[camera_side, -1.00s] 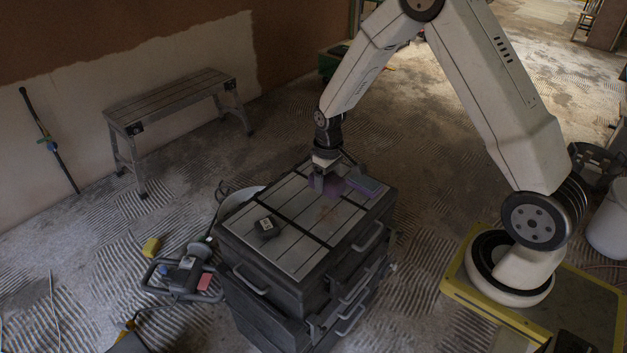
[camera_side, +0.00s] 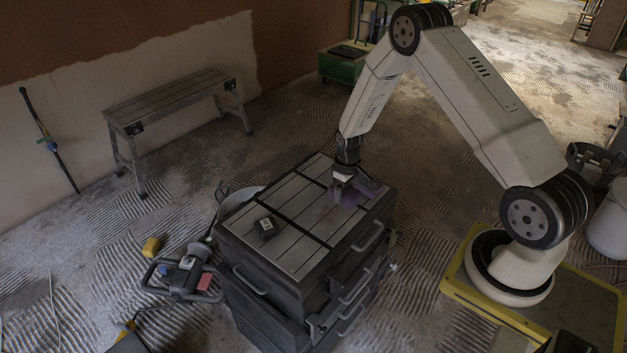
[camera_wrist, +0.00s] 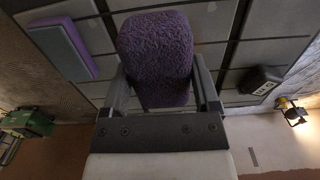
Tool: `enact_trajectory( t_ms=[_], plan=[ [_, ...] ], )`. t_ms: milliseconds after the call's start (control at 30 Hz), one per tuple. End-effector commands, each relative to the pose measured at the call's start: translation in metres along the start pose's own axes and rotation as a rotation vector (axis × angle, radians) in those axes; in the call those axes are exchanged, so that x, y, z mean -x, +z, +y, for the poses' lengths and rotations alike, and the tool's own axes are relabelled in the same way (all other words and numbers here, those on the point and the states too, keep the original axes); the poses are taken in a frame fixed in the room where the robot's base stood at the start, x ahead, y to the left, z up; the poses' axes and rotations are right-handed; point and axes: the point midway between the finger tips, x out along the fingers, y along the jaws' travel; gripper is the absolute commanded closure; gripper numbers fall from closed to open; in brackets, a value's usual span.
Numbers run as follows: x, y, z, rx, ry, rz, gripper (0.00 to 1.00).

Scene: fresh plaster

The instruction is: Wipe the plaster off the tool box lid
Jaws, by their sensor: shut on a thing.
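My gripper (camera_side: 342,187) is shut on a purple fuzzy cloth (camera_wrist: 155,55), which sits between the two fingers in the wrist view. In the side view the cloth (camera_side: 351,198) is low at the tool box lid, toward its right edge, partly hidden by the gripper; I cannot tell whether it touches. The lid (camera_side: 292,252) has grey panels with dark straps and tops a dark stacked tool box (camera_side: 262,300). A faint brownish mark, perhaps plaster, shows on the lid left of the cloth; its extent is unclear.
A purple and teal sponge-like block (camera_wrist: 62,48) lies on the lid beside the cloth. A small black box (camera_side: 266,227) stands on the lid's left part. A step bench (camera_side: 168,97), a power tool (camera_side: 186,275) and a yellow item (camera_side: 151,246) are on the floor.

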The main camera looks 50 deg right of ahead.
Motion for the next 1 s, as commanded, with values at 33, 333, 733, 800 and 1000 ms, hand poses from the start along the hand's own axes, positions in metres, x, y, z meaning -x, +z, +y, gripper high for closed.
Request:
enact_trajectory(
  t_ms=[33,333,733,800,1000],
  plan=[
    [-0.005,0.000,0.000,0.000,-0.001,-0.002,0.69],
    [-0.032,0.000,0.000,0.000,0.000,-0.001,0.69],
    [-0.074,0.000,-0.001,0.000,-0.001,-0.002,0.69],
    [-0.073,-0.009,0.000,0.001,0.001,0.002,0.86],
    [-0.073,-0.027,0.000,0.001,0.001,0.002,0.86]
  ],
)
